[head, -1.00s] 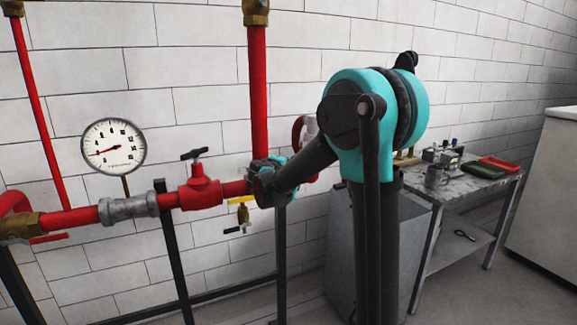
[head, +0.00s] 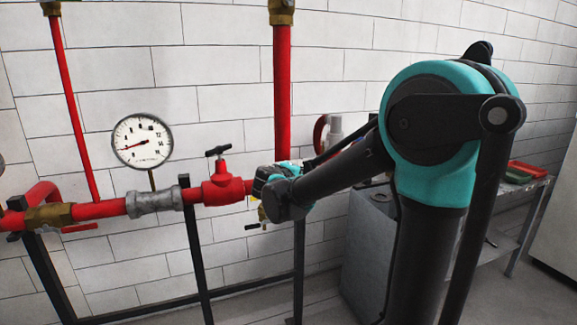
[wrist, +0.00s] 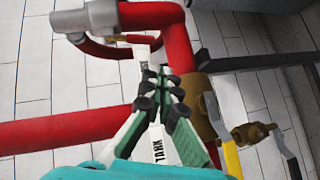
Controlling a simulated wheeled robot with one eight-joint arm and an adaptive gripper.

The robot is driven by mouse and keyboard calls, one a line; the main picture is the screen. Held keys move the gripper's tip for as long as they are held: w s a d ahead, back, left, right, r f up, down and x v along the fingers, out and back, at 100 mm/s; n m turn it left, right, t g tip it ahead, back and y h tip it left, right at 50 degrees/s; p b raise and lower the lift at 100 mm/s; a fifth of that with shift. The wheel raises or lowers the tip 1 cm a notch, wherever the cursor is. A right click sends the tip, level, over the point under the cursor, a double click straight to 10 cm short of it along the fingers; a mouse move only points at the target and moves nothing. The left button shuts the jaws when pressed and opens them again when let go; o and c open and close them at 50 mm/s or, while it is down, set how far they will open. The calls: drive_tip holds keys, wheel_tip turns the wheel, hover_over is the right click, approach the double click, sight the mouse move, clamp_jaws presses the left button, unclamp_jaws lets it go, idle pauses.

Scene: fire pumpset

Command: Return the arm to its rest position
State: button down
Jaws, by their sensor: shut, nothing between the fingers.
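My gripper (wrist: 160,88) shows in the wrist view with its two fingers brought together, shut and empty. Its fingers lie in front of the red pipework (wrist: 175,45), close to a brass fitting (wrist: 205,105); whether they touch anything is unclear. In the head view my arm is bent, with its large turquoise elbow at the right and its forearm reaching left and down to the pipe line. The wrist end is beside the red pipe (head: 283,100), and the fingers are hidden there.
A red valve (head: 222,188) and a pressure gauge (head: 142,141) stand left of my wrist. A grey cabinet (head: 370,245) is behind my arm, and a side table (head: 520,210) is at the right. A yellow handle (wrist: 231,158) shows near the fingers.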

drive_tip(key=s+d+f+m+g+y, duration=0.2)
drive_tip(key=s+d+f+m+g, duration=0.35)
drive_tip(key=s+d+f, duration=0.75)
drive_tip(key=s+a+f+m+g+y, duration=0.1)
drive_tip(key=s+f+m+g+y, duration=0.1)
drive_tip(key=s+f, duration=0.4)
drive_tip(key=s+a+f+m+g+y, duration=0.1)
drive_tip(key=s+f, duration=0.5)
drive_tip(key=s, duration=0.6)
drive_tip(key=shift+a+f+m+g+y, duration=0.35)
drive_tip(key=shift+a+m+y, duration=0.3)
drive_tip(key=shift+y, duration=0.45)
